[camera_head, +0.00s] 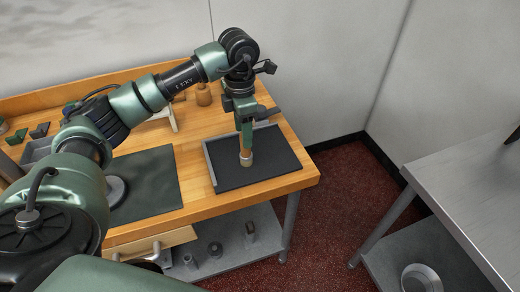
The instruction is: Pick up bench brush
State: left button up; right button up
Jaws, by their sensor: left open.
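A short upright piece with a brown wooden upper part and a paler lower end, which looks like the bench brush (246,156), stands on the dark tray (281,172) at the right end of the wooden bench. My left gripper (246,125) points down directly over it, with its fingers at the brown upper part. The gripper is open; whether a finger touches the piece cannot be told. Part of the piece is hidden by the fingers. My right gripper cannot be made out.
A dark mat (152,185) with a grey round object (114,190) lies left of the tray. A wooden piece (204,94) stands behind. An open drawer (150,244) juts from the bench front. A grey table (470,190) stands right, with red floor (335,225) between.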

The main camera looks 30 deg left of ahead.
pick_arm(q)
jog(key=shift+w+d, duration=0.15)
jog(key=shift+w, duration=0.1)
jog(key=shift+f, duration=0.2)
jog(key=shift+s+f+p, duration=0.15)
jog(key=shift+f+p, duration=0.3)
jog(key=shift+f, duration=0.8)
jog(key=f, duration=0.1)
jog(key=f+p, duration=0.1)
jog(key=f, duration=0.1)
jog(key=f+p, duration=0.1)
jog(key=shift+w+a+f, duration=0.2)
jog(key=shift+w+f, duration=0.05)
jog(key=shift+f, duration=0.15)
pick_arm(e)
notch_tip(320, 180, up, 3)
jog(key=shift+a+r, duration=0.15)
jog(key=shift+r, duration=0.05)
pick_arm(q)
grip_shut()
pick_arm(e)
jog(key=shift+w+d, duration=0.15)
jog(key=shift+d, duration=0.15)
